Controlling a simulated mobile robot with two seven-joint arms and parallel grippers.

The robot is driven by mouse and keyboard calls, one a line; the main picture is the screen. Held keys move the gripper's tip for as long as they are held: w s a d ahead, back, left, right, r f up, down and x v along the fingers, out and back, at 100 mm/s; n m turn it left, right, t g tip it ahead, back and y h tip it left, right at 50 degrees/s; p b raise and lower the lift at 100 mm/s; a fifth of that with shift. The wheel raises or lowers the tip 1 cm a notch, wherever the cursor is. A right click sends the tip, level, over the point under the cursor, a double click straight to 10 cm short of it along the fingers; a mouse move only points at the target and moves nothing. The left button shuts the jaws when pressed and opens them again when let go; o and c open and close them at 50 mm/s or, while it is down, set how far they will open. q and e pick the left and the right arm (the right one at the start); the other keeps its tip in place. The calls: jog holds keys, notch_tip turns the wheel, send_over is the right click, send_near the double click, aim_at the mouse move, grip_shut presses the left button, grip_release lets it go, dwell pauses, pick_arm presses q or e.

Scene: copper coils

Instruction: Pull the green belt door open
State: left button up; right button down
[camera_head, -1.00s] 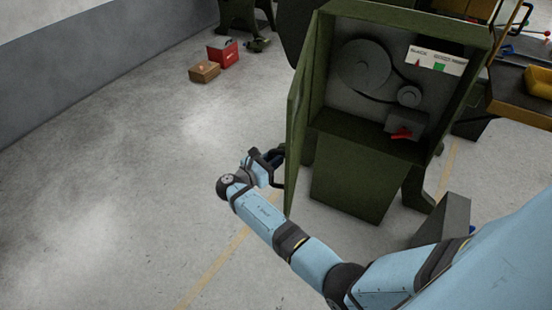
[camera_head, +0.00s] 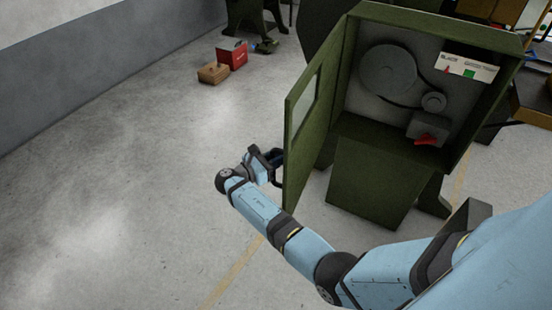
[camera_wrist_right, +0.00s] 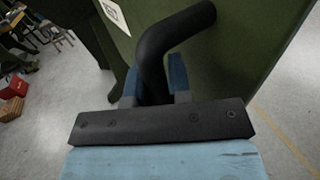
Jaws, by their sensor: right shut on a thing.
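The green belt door (camera_head: 308,130) stands swung open on the left side of the green cabinet (camera_head: 375,190) in the head view. The cabinet's inside shows pulleys (camera_head: 387,72) with a belt and a red switch handle (camera_head: 426,139). My right gripper (camera_head: 272,163) is at the outer face of the door. In the right wrist view, its blue fingers (camera_wrist_right: 157,78) are shut around the door's black bar handle (camera_wrist_right: 172,38). The green door panel (camera_wrist_right: 235,45) fills the upper right there. My left gripper is not in view.
A red box (camera_head: 232,55) and a brown box (camera_head: 213,73) lie on the floor at the upper left. The grey floor left of the door is clear. A bench (camera_head: 535,112) with things on it stands at the right edge.

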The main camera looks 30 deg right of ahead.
jog(key=shift+s+a+f, duration=0.1)
jog(key=shift+a+f, duration=0.1)
jog(key=shift+a, duration=0.1)
